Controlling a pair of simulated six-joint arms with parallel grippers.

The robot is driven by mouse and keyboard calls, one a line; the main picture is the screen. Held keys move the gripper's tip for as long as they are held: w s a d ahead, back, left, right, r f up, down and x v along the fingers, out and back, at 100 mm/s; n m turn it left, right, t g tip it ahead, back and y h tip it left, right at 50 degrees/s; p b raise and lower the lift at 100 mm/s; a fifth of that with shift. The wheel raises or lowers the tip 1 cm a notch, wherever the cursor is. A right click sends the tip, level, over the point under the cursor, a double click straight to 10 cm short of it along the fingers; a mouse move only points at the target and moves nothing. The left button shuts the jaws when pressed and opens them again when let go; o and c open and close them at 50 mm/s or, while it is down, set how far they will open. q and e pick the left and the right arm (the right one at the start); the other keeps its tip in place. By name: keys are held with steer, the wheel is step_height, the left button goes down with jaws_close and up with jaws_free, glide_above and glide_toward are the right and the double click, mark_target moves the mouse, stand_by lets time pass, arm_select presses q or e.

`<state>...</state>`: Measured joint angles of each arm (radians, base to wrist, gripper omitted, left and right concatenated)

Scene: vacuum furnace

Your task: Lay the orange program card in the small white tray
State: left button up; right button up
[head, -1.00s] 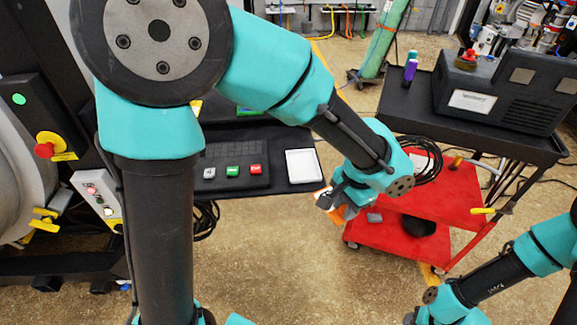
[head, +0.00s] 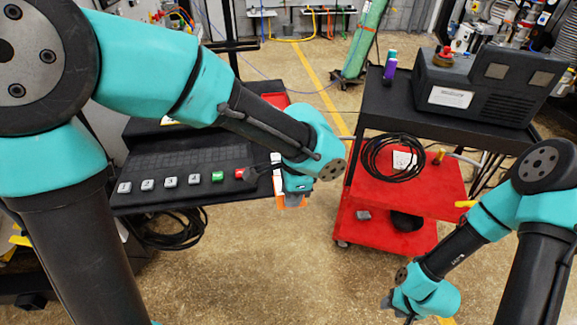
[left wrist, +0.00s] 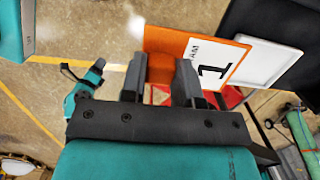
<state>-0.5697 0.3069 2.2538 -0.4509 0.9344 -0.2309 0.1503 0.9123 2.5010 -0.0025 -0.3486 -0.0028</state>
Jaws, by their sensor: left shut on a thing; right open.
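The orange program card (left wrist: 160,38) has a white label with a black "1" on it. My left gripper (left wrist: 160,75) is shut on it in the left wrist view. In the head view, a small orange part of the card (head: 293,204) shows below my left wrist. The small white tray (left wrist: 268,62) lies just past the card's label end in the left wrist view, partly covered by it. In the head view my left arm hides most of the tray (head: 278,178). My right gripper (head: 388,304) is open and empty at the lower right, low above the floor.
A black console shelf with a row of keys (head: 170,182) runs left of the tray. A red cart with a black top (head: 400,110) stands to the right, carrying a dark machine (head: 480,85) and a purple bottle (head: 389,68). Open floor lies between them.

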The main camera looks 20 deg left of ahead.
arm_select(q)
steer(key=w+a, duration=0.1)
steer(key=w, duration=0.4)
steer(key=w+a+f, duration=0.1)
steer(key=w, duration=0.4)
steer(key=w+a, duration=0.2)
steer(key=w, duration=0.2)
steer(key=shift+w+f, duration=0.2)
steer(key=shift+w, duration=0.2)
steer(key=shift+f, duration=1.8)
steer(key=shift+f, duration=0.6)
steer(key=o, duration=0.9)
steer(key=shift+r, duration=0.1)
step_height(320, 180, up, 13)
steer(key=d, duration=0.1)
steer(key=shift+w+d, duration=0.2)
steer(key=shift+w, duration=0.1)
